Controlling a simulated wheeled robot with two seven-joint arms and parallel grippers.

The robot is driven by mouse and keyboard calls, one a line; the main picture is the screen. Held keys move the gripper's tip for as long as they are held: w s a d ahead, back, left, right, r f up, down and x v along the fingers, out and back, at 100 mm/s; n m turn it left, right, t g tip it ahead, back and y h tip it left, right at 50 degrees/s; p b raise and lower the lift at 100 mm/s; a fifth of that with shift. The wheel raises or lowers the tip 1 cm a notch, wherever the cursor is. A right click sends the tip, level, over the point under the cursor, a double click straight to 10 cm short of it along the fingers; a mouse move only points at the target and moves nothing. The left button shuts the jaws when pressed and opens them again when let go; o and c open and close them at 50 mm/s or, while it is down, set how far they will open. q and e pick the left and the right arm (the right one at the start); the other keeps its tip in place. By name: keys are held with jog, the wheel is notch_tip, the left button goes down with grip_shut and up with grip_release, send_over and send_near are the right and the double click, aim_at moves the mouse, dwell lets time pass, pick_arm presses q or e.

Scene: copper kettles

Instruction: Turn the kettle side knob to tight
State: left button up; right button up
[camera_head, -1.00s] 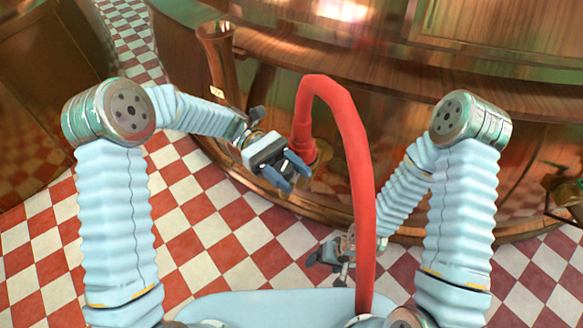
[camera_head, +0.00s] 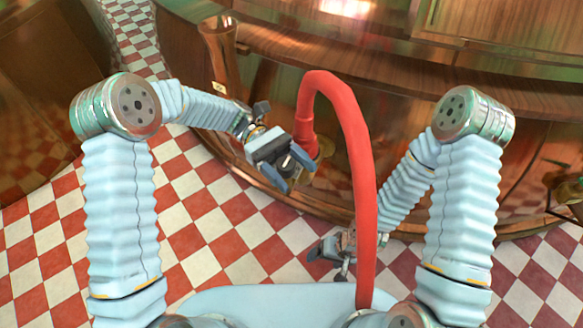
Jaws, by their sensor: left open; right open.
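The large copper kettle (camera_head: 440,75) fills the upper right, its rounded wall curving down to the floor. A red hose (camera_head: 352,130) arches up from the bottom and comes down at a copper fitting low on the kettle's front. My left gripper (camera_head: 289,172) is open beside that fitting, its fingers overlapping it in the picture; I cannot tell if they touch. I cannot make out the side knob; it may be hidden behind the gripper or hose. My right gripper (camera_head: 328,262) is open and low, near the hose and partly behind it, away from the kettle wall.
A copper upright pipe (camera_head: 218,58) stands left of the kettle. Another copper vessel (camera_head: 40,100) is at the far left. A dark fitting (camera_head: 566,192) juts out at the right edge. The red and white checkered floor (camera_head: 210,235) is clear.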

pick_arm(q)
jog(key=shift+w+a, duration=0.1)
jog(key=v, duration=1.3)
jog(key=shift+w+a, duration=0.2)
jog(key=shift+w, duration=0.05)
